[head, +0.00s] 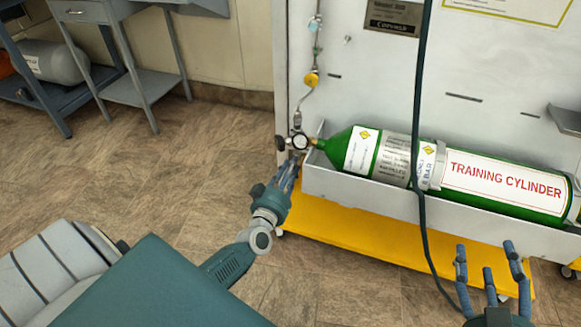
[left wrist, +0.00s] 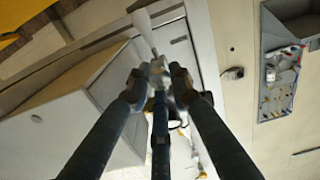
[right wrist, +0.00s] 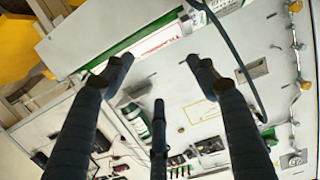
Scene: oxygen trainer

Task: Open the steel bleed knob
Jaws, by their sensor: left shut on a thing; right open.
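The green training cylinder (head: 400,160) lies in a white trough, its neck to the left. A round gauge (head: 300,142) and a dark knob (head: 281,143) sit at its valve. My left gripper (head: 297,160) is just below the gauge, fingers closed together. In the left wrist view its fingertips (left wrist: 158,78) meet around a small pale metal part, which I take as the steel bleed knob (left wrist: 158,66); the fingers mostly hide it. My right gripper (head: 486,254) is open and empty, in front of the trough. Its spread fingers also show in the right wrist view (right wrist: 160,75).
A yellow knob (head: 311,79) hangs on the pipe above the gauge. A dark hose (head: 418,100) runs down in front of the cylinder. The yellow base (head: 345,232) juts out under the trough (head: 335,188). A grey side table (head: 158,84) stands at left; the floor between is clear.

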